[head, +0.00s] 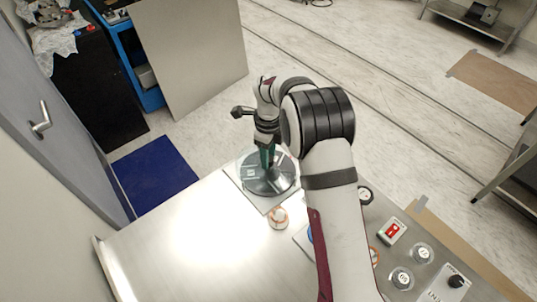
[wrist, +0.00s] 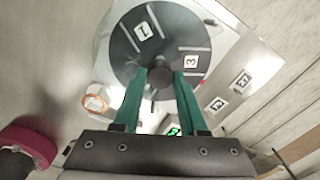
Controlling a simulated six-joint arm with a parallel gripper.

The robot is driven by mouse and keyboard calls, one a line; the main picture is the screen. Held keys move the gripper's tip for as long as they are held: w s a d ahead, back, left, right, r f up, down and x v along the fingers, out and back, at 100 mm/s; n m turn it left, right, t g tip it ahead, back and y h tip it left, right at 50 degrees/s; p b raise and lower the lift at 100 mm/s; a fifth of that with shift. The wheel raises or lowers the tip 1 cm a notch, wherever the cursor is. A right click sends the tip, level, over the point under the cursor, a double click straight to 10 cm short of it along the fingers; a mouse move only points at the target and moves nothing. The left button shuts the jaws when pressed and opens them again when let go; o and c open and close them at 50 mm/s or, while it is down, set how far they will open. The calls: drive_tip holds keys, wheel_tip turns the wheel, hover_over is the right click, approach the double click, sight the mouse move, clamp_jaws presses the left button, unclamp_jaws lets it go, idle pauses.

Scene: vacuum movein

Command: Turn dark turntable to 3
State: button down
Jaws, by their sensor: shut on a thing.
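The dark turntable (head: 283,184) is a round grey-black disc on a light square plate (head: 268,205) at the table's far edge. In the wrist view the turntable (wrist: 126,62) shows a white label 1 (wrist: 142,30) at its upper left and a label 3 (wrist: 191,61) at its right. Pale lines divide its top. My gripper (wrist: 160,78), with green fingers, is shut on the dark central knob (wrist: 160,72) of the turntable. In the head view my gripper (head: 267,163) points down over the disc. The fingers and wrist hide part of the disc.
A small round item with an orange ring (head: 278,217) stands close in front of the plate. A red switch (head: 392,230), round dials (head: 422,252) and a black knob (head: 456,281) lie to the right of my arm. The table's left part is bare.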

drive_tip(key=m, duration=0.5)
drive_tip(key=shift+m, duration=0.4)
idle(0.4)
drive_tip(key=shift+c, duration=2.2)
unclamp_jaws()
wheel_tip(320, 180, up, 16)
drive_tip(key=shift+f, duration=0.1)
